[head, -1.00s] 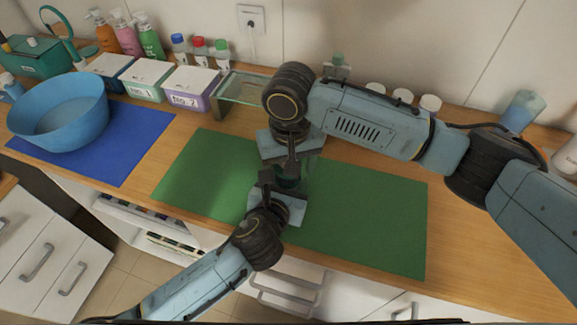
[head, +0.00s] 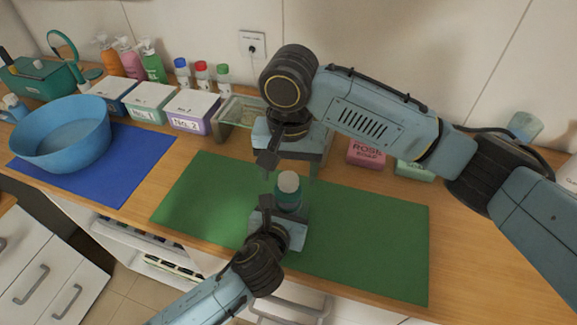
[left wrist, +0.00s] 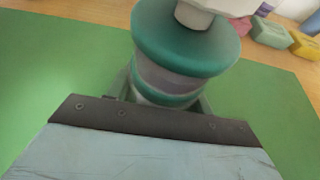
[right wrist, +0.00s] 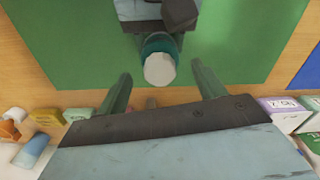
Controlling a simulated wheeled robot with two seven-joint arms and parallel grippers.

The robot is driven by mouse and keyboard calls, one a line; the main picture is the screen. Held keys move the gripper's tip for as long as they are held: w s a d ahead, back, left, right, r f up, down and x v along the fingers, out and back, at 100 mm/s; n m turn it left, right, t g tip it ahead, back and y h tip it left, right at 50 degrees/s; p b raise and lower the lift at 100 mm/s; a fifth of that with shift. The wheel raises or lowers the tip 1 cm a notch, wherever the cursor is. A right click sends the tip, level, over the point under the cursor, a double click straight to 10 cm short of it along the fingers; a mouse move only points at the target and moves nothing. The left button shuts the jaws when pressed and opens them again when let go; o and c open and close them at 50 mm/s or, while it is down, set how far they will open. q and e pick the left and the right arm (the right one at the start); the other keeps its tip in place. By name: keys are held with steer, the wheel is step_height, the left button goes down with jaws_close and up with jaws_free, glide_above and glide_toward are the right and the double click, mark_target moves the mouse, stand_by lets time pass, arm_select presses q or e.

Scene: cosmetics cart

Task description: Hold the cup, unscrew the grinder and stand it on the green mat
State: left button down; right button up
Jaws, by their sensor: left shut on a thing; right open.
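The cup (left wrist: 172,85) shows a greyish band between teal rings in the left wrist view. The grinder (left wrist: 185,40), a wide teal piece with a pale knob, sits upright on top of it. In the head view the grinder (head: 289,185) stands over the green mat (head: 370,230). My left gripper (head: 283,212) is shut on the cup from the front. My right gripper (right wrist: 162,88) is open and empty, with its fingers spread either side of the pale top in the right wrist view. In the head view it hangs above and behind the grinder. The cup's base is hidden.
A blue bowl (head: 62,135) on a blue mat (head: 130,160) stands at the left. Numbered boxes (head: 193,110) and several bottles line the back. A pink soap box (head: 367,152) stands behind the mat. The mat's right and left parts are clear.

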mark_target(288, 192)
steer(key=shift+r+m, duration=0.45)
steer(key=shift+m, duration=0.65)
steer(key=shift+f, duration=3.9)
steer(key=c, duration=1)
arm_select(q)
steer(key=shift+f, duration=0.1)
arm_select(e)
steer(key=n, duration=0.3)
steer(key=shift+r, duration=0.2)
steer(key=shift+r, duration=0.95)
steer(key=shift+r, duration=0.1)
